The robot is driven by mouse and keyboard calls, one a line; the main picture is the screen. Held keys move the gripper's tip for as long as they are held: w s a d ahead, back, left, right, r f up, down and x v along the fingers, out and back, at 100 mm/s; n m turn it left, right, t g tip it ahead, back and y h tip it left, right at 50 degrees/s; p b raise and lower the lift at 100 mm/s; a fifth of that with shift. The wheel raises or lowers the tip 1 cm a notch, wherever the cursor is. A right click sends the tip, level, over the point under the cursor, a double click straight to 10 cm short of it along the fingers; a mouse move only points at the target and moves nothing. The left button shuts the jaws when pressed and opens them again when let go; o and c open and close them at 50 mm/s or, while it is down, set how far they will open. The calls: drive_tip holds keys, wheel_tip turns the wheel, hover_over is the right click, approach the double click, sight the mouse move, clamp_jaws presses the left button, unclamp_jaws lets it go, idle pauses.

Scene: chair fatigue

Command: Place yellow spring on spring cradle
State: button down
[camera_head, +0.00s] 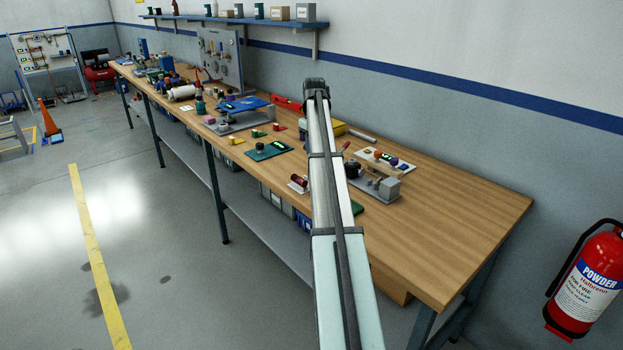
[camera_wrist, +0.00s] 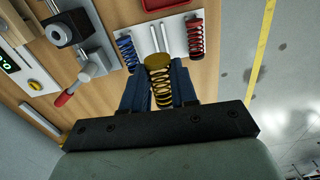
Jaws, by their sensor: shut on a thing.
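In the wrist view my gripper (camera_wrist: 160,82) is shut on the yellow spring (camera_wrist: 162,98), with a finger on each side of it. The spring has a round brass-coloured end facing away from the wrist. Beyond it is a white plate (camera_wrist: 176,50), which looks like the spring cradle. A blue spring (camera_wrist: 127,50) lies at the plate's left and a red spring (camera_wrist: 195,36) at its right. Two pale rods (camera_wrist: 159,38) lie between them. I cannot tell whether the yellow spring touches the plate. In the head view my arm hides the gripper and yellow spring.
A metal fixture with a black block (camera_wrist: 60,33) and a red-handled lever (camera_wrist: 65,99) stands left of the springs. A red tray (camera_wrist: 165,4) is beyond the plate. The long wooden bench (camera_head: 470,215) is cluttered at its far end and bare at its near right end.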

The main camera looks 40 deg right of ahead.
drive_tip(key=shift+f, duration=4.8)
drive_tip(key=shift+f, duration=0.2)
drive_tip(key=c, duration=0.9)
unclamp_jaws()
drive_tip(key=r, duration=0.8)
drive_tip(key=w+r, duration=0.1)
drive_tip(key=r, duration=0.4)
drive_tip(key=shift+a, duration=0.15)
drive_tip(key=shift+o, duration=0.6)
drive_tip(key=shift+s+r, duration=0.1)
drive_tip(key=shift+r, duration=0.35)
